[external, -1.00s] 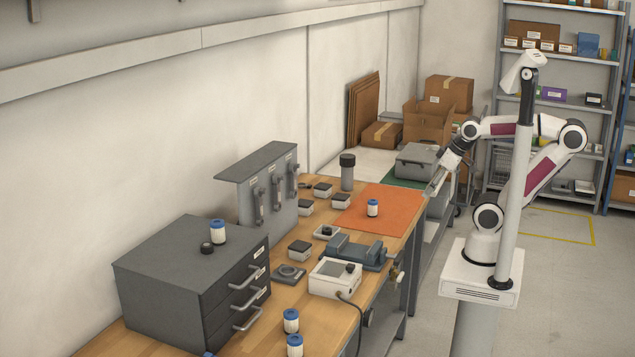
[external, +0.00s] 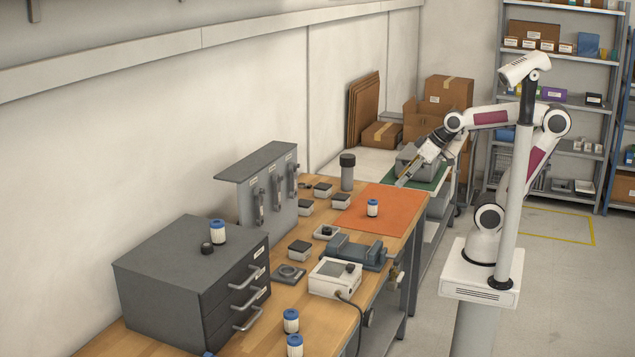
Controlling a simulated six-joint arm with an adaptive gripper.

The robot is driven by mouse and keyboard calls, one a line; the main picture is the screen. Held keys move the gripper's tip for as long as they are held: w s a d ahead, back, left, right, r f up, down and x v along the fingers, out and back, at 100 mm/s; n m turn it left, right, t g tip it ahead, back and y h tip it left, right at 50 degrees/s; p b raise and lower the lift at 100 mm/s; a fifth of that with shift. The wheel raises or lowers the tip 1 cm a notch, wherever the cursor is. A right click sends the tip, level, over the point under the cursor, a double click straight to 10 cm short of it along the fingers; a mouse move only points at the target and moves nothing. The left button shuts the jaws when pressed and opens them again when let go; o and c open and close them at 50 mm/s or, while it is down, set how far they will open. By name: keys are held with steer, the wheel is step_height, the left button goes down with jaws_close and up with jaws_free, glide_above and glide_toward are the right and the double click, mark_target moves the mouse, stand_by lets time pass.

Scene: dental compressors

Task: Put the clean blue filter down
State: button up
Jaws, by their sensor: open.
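A white filter with a blue cap (external: 372,208) stands upright on the orange mat (external: 395,222) on the wooden bench. Similar blue-capped filters stand on top of the grey drawer cabinet (external: 218,232) and at the near end of the bench (external: 291,322), with another beside it (external: 295,346). I cannot tell by looks which is the clean one. My gripper (external: 402,181) is open, with nothing visible in it.
A dark cylinder (external: 347,172) stands left of the mat. A grey vise (external: 355,252) and a white device (external: 335,278) lie nearer. A grey case (external: 413,160) on a green mat sits behind my gripper. The orange mat is bare around the filter.

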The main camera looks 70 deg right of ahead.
steer(key=w+a+r+n+t+y, duration=0.2)
steer(key=w+a+r+t, duration=0.15)
steer(key=w+a, duration=1)
steer(key=w+a+r+n+t+y, duration=0.1)
steer(key=w+a+r+t+y, duration=0.3)
steer(key=w+a, duration=0.95)
steer(key=t, duration=0.2)
glide_toward(218, 232)
steer(key=w, duration=0.1)
steer(key=w+d+r, duration=0.1)
steer(key=w+d, duration=0.1)
steer(key=shift+w+d+r, duration=0.1)
steer(key=shift+w+r, duration=0.25)
steer(key=shift+w, duration=0.05)
steer(key=shift+s+a+f+h, duration=0.15)
steer(key=shift+a+f+h, duration=0.15)
steer(key=shift+a, duration=0.15)
steer(key=shift+x, duration=1.3)
